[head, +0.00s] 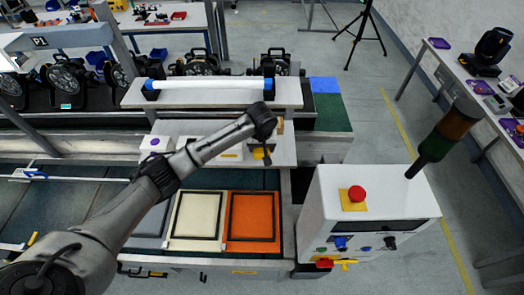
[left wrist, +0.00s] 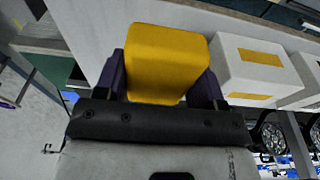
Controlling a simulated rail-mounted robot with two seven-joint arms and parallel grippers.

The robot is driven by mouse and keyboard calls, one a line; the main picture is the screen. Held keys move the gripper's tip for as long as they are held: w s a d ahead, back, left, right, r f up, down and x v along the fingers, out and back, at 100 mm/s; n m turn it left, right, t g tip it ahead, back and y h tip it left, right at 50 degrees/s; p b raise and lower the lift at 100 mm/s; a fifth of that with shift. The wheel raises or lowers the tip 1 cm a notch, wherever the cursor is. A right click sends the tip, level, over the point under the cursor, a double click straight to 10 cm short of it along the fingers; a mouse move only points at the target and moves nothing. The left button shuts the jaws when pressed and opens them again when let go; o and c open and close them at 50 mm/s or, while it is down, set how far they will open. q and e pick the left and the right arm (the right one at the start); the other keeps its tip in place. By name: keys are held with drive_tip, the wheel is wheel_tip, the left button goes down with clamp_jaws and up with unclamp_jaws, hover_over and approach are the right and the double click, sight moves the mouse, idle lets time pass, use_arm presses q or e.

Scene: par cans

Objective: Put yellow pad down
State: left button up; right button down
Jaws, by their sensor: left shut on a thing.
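The yellow pad (left wrist: 165,62) is a rounded yellow block in the left wrist view. It sits between the two dark fingers of my left gripper (left wrist: 163,90), which is shut on it. In the head view my left gripper (head: 263,147) hangs at the right part of a white shelf, and a little of the yellow pad (head: 258,154) shows beside its dark fingers. I cannot tell whether the pad touches the shelf. My right gripper is not in view.
The white shelf (head: 284,156) carries white boxes, one being the white box (left wrist: 255,65) with yellow labels beside the pad. A raised white shelf (head: 225,98) with a light tube stands behind. Cream (head: 197,216) and orange (head: 253,217) panels lie in front. A control box (head: 330,215) stands right.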

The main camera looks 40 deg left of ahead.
sight(262, 151)
use_arm(q)
drive_tip(key=shift+w+a+f, duration=0.35)
drive_tip(key=shift+w+f, duration=0.05)
drive_tip(key=shift+w, duration=0.2)
wheel_tip(262, 151, down, 4)
drive_tip(key=shift+r+p, duration=0.25)
drive_tip(key=shift+p, duration=0.25)
drive_tip(key=shift+f, duration=0.3)
drive_tip(key=shift+f, duration=0.15)
drive_tip(key=o, duration=0.9)
drive_tip(key=shift+c, duration=0.2)
